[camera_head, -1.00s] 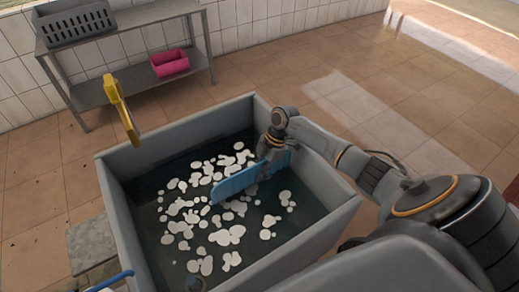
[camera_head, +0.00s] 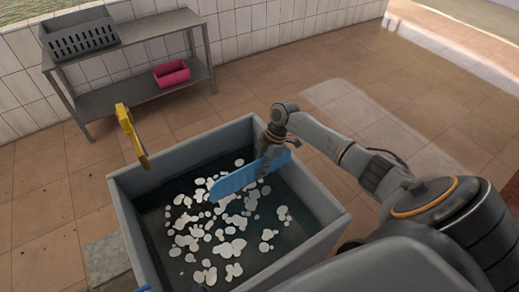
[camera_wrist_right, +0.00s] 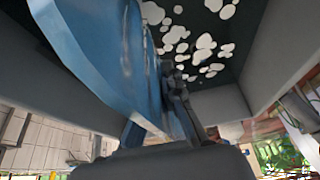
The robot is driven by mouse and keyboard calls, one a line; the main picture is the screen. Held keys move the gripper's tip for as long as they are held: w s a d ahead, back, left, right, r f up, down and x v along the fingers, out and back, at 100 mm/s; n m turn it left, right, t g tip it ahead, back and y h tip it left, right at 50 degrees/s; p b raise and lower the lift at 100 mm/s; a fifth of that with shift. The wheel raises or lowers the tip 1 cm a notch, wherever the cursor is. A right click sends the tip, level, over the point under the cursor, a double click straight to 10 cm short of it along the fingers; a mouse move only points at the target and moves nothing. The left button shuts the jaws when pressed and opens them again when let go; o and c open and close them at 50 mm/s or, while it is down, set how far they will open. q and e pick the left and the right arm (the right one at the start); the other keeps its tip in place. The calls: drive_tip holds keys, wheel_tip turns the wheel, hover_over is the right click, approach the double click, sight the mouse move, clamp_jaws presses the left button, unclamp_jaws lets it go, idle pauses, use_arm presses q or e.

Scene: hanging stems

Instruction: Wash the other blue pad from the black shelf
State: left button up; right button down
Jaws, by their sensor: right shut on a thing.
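The blue pad (camera_head: 236,182) is a long flat piece with rounded ends. My right gripper (camera_head: 271,150) is shut on it near its right end and holds it tilted over the grey wash basin (camera_head: 331,232). The basin holds dark water (camera_head: 262,218) with patches of white foam (camera_head: 225,222). In the right wrist view the pad (camera_wrist_right: 97,50) fills the left part, close to the fingers. The pad hides some of the water and foam behind it. I cannot make out my left gripper or the black shelf.
A grey metal rack (camera_head: 124,93) stands by the tiled wall, with a grey slotted crate (camera_head: 83,41) on top and a pink bin (camera_head: 171,73) on its lower shelf. The tiled floor to the right is mostly clear.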

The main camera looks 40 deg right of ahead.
sight(259, 160)
wheel_tip(259, 160, up, 9)
drive_tip(key=p, duration=0.5)
drive_tip(key=shift+f+p, duration=0.15)
drive_tip(key=shift+p, duration=0.2)
drive_tip(key=shift+r, duration=0.35)
wheel_tip(259, 160, up, 10)
idle(0.8)
